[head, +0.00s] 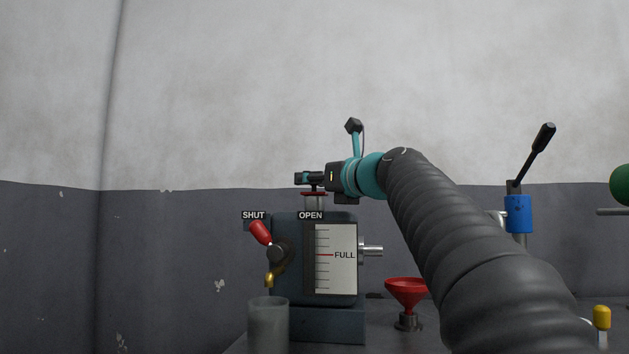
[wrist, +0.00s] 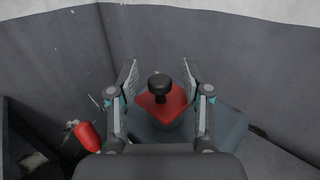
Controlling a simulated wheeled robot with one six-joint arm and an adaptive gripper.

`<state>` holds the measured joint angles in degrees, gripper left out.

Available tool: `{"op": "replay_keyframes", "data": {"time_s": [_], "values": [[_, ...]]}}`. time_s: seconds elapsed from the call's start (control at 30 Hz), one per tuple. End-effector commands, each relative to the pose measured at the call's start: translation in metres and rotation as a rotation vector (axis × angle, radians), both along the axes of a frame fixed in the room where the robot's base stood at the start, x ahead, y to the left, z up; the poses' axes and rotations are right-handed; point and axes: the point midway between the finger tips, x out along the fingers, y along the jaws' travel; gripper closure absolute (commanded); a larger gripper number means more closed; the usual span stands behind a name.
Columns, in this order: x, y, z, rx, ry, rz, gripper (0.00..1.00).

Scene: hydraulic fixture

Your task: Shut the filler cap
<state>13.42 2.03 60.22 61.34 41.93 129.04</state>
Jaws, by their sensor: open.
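The filler cap is a red square lid (wrist: 160,108) with a round black knob (wrist: 158,84) in the wrist view. In the head view the red lid (head: 314,194) lies about level over the pale filler neck (head: 314,204) on top of the dark tank (head: 286,240). I cannot tell whether it is fully seated. My gripper (head: 308,178) is horizontal just above the lid. In the wrist view my gripper (wrist: 158,74) is open, with one finger on each side of the knob and a gap on both sides.
A grey beaker (head: 268,325) stands below a brass spout (head: 270,279). A red funnel (head: 406,293) and a blue lever unit (head: 518,214) are to the right.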

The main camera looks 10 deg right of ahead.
Motion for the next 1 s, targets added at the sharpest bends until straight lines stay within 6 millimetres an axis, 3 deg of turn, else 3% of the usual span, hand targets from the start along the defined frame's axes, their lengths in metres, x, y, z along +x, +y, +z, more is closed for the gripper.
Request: {"op": "replay_keyframes", "data": {"time_s": [0.17, 0.6, 1.0], "values": [[-0.020, -0.009, 0.000, 0.001, -0.001, -0.004, 0.51], [-0.093, -0.040, -0.006, 0.000, -0.001, -0.004, 0.51], [-0.109, -0.045, -0.008, 0.000, 0.000, 0.000, 0.51]]}}
